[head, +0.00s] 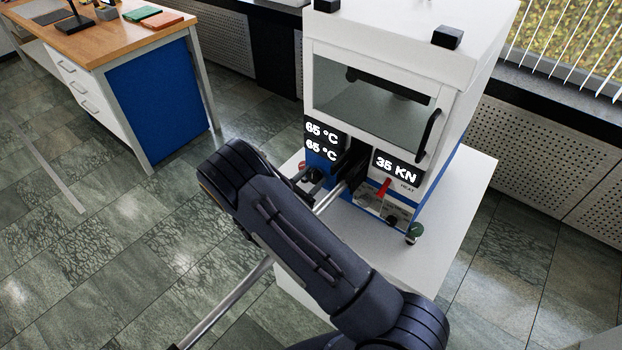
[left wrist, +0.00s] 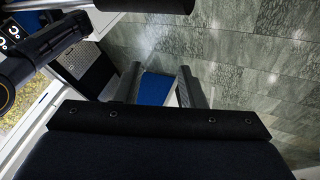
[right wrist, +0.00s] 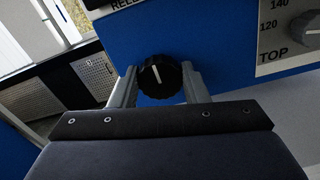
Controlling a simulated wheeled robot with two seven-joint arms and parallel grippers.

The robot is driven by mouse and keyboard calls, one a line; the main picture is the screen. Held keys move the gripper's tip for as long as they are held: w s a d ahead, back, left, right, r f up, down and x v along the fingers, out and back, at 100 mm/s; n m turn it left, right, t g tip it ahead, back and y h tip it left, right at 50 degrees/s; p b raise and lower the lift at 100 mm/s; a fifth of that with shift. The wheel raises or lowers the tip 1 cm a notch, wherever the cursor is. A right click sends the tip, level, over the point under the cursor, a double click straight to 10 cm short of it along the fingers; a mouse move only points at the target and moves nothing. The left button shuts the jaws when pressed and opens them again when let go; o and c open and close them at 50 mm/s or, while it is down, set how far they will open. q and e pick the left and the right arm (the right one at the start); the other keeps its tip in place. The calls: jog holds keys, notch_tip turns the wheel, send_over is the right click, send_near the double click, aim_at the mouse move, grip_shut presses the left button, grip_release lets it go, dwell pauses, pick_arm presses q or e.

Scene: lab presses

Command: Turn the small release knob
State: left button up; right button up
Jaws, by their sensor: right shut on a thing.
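The small release knob (right wrist: 160,76) is black and round with a white pointer line. It sits on the blue front panel of the press, below a partly cut-off label. In the right wrist view my right gripper (right wrist: 160,86) has one finger on each side of the knob and is shut on it. The pointer is close to upright, leaning slightly left. In the head view I cannot make out the knob, with my dark arm in front of the press (head: 385,57). My left gripper (left wrist: 159,85) is open and empty, with floor and a blue panel beyond it.
A dial marked TOP (right wrist: 291,35) is to the right of the knob. A wooden-topped desk (head: 120,40) is at the upper left, with open floor between.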

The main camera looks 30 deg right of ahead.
jog(key=shift+n, duration=0.3)
jog(key=n, duration=0.2)
jog(key=shift+n+b, duration=0.3)
jog(key=n, duration=0.3)
jog(key=shift+w+n, duration=0.1)
jog(key=shift+n, duration=0.2)
jog(key=n, duration=0.4)
jog(key=shift+n+p, duration=0.3)
jog(key=shift+p, duration=0.05)
jog(key=n, duration=0.4)
jog(key=shift+w+a+f+n+p, duration=0.1)
jog(key=shift+f+n+p, duration=0.05)
jog(key=shift+n+p, duration=0.2)
jog(key=o, duration=1)
